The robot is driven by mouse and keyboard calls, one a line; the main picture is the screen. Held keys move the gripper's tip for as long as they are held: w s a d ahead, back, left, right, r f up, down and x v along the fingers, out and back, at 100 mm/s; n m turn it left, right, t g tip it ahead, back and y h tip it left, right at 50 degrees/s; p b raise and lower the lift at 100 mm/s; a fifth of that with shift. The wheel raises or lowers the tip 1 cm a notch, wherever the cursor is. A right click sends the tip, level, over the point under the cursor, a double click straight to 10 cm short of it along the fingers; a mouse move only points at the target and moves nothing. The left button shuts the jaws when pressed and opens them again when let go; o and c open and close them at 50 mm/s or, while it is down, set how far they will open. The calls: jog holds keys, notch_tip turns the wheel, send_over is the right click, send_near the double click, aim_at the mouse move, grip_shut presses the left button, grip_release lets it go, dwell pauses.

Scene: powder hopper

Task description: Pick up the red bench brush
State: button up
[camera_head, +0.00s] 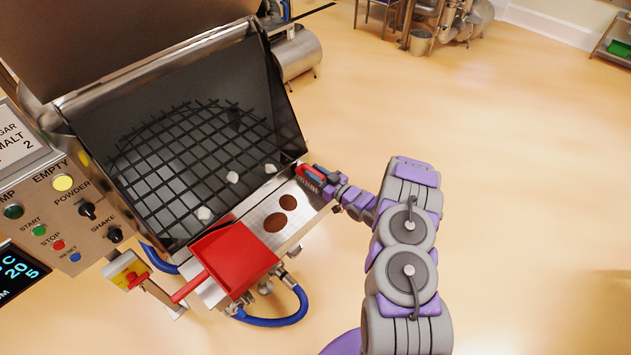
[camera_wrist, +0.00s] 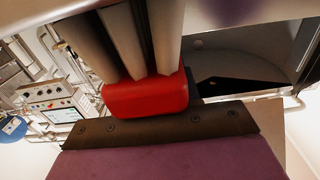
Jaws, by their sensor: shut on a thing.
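The red bench brush (camera_head: 310,178) is at the right end of the steel ledge along the hopper's front, with dark bristles showing below its red body. My gripper (camera_head: 324,184) reaches it from the right and is shut on it. In the wrist view, a red block of the brush (camera_wrist: 146,98) sits between the grey fingers (camera_wrist: 140,45). I cannot tell whether the brush touches the ledge or is just above it.
A red dustpan (camera_head: 235,258) lies on the ledge's left part. Brown round spots (camera_head: 276,222) mark the ledge between. The hopper's black grid (camera_head: 190,160) holds several pale lumps. A control panel (camera_head: 60,210) stands at left. Blue hoses (camera_head: 275,321) hang below. Floor at right is clear.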

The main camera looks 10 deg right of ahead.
grip_shut()
jog(key=shift+r, duration=0.15)
jog(key=shift+r, duration=0.2)
notch_tip(320, 180, up, 4)
jog(key=shift+f+p, duration=0.2)
jog(key=shift+p, duration=0.7)
jog(key=s+a+p, duration=0.2)
jog(key=s+a, duration=0.1)
jog(key=s, duration=1.2)
jog(key=shift+s+a+r+p, duration=0.15)
jog(key=shift+s+r+p, duration=0.2)
jog(key=shift+r+p, duration=0.05)
